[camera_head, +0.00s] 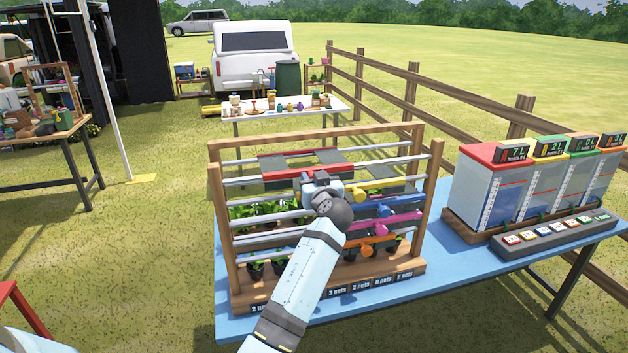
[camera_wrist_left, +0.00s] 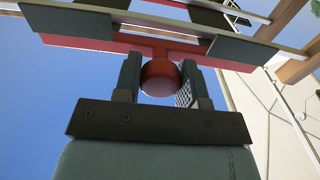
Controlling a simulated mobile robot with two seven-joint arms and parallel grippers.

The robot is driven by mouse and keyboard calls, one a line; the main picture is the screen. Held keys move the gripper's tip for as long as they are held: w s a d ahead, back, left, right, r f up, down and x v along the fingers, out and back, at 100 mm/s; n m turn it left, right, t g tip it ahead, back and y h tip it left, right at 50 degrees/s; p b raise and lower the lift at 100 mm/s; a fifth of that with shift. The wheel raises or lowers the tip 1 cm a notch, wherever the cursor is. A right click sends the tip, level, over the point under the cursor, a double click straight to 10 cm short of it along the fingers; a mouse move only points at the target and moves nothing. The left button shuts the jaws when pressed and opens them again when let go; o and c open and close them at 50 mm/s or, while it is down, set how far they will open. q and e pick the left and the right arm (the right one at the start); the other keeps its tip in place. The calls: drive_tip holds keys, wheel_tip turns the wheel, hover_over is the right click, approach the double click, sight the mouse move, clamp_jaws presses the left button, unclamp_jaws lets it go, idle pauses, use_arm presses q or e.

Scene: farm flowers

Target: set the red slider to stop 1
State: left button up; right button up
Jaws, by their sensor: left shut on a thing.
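The red slider (camera_wrist_left: 120,45) is a red bar with dark panels, and a round red knob (camera_wrist_left: 160,77) hangs from it in the left wrist view. In the head view the red slider (camera_head: 275,165) lies along the upper rails of the wooden rack (camera_head: 433,200). My left gripper (camera_wrist_left: 160,85) is shut on the red knob, one finger on each side. In the head view my left gripper (camera_head: 322,185) is at the rack's front, and my wrist hides the knob. My right gripper is not in view.
Yellow (camera_head: 378,184), blue (camera_head: 385,210), pink (camera_head: 405,218) and orange (camera_head: 375,240) sliders sit on rails close around my left wrist. Potted plants stand inside the rack on a blue table (camera_head: 450,280). A coloured tank unit (camera_head: 490,190) stands at the right.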

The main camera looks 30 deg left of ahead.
sight(276, 178)
use_arm(q)
drive_tip(key=s+a, duration=0.6)
drive_tip(key=shift+s, duration=0.35)
clamp_jaws()
drive_tip(key=shift+d, duration=0.1)
drive_tip(key=o, duration=1)
unclamp_jaws()
drive_tip(key=shift+c, duration=0.2)
drive_tip(key=shift+o, duration=0.8)
drive_tip(key=shift+s+a, duration=0.15)
drive_tip(key=shift+a, duration=0.05)
drive_tip(key=shift+d, duration=0.15)
